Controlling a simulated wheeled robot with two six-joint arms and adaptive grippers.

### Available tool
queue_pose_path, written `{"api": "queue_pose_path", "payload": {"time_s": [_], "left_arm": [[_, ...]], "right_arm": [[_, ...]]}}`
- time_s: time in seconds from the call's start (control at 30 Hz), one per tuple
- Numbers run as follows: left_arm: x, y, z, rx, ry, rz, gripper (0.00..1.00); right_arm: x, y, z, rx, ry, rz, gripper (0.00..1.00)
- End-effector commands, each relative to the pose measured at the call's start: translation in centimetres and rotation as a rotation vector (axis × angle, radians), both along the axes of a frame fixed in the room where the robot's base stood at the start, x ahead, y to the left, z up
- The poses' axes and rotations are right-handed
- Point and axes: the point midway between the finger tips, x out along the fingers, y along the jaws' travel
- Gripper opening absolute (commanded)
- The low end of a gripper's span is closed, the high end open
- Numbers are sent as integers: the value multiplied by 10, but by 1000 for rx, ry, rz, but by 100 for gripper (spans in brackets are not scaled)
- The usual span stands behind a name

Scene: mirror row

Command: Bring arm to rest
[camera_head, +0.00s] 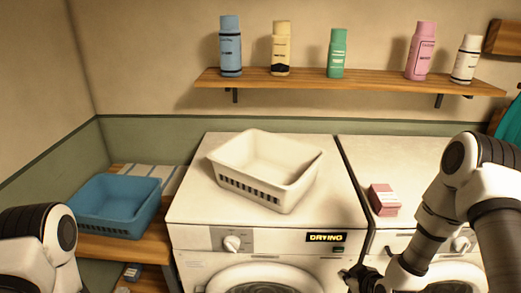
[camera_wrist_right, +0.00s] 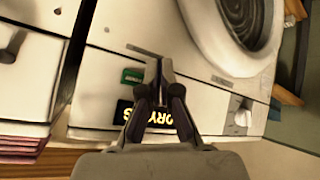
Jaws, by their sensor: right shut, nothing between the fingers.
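My right arm (camera_head: 435,215) comes in from the right and reaches down in front of the machines. Its gripper (camera_head: 360,282) is at the bottom of the head view, by the lower right front of the left machine (camera_head: 200,205). In the right wrist view the gripper (camera_wrist_right: 160,68) has its fingertips together with nothing between them. It shows in front of the machine's panel, over part of the "DRYING" display (camera_wrist_right: 150,115) and beside a green button (camera_wrist_right: 133,76). Whether the tips touch the panel I cannot tell. My left arm shows at lower left; its gripper is out of view.
A white basket (camera_head: 285,192) stands empty on the left machine. A pink box (camera_head: 384,200) sits on the right machine (camera_head: 350,160). A blue basket (camera_head: 118,228) stands on a wooden bench at left. Several bottles stand on a wall shelf (camera_head: 350,84).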

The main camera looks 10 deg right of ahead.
Motion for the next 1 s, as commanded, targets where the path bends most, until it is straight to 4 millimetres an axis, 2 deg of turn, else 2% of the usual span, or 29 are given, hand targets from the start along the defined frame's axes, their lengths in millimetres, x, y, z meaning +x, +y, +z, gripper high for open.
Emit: {"api": "queue_pose_path", "payload": {"time_s": [0.07, 0.17, 0.2, 0.27, 0.33, 0.4, 0.43, 0.5, 0.57, 0.63, 1.0], "left_arm": [[0, 0, -15, 0, 0, 0, 75], [0, 0, -38, 0, 0, 0, 75], [0, 0, -48, 0, 1, 0, 75], [0, 0, -62, 0, 1, 0, 75], [0, 0, -76, 0, 1, 0, 75], [0, 0, -85, 0, 1, 0, 75], [0, 0, -86, 0, 1, 0, 75], [0, 0, -82, 0, 1, 0, 75], [0, 0, -80, 0, 0, 0, 75], [0, 0, -80, 0, 0, 0, 75], [0, 0, -80, 0, 0, 0, 75]], "right_arm": [[-8, 7, -26, -9, 29, 22, 0], [-35, 32, -77, -34, 115, 95, 0], [-55, 45, -100, -41, 174, 124, 0], [-92, 64, -134, -35, 288, 138, 0], [-142, 80, -167, -11, 442, 103, 0], [-193, 89, -186, 16, 598, 16, 0], [-213, 90, -188, 27, 660, -39, 0], [-249, 88, -180, 61, 773, -215, 0], [-260, 84, -176, 96, 814, -347, 0], [-262, 83, -177, 121, 823, -417, 0], [-261, 83, -177, 130, 819, -431, 0]]}}
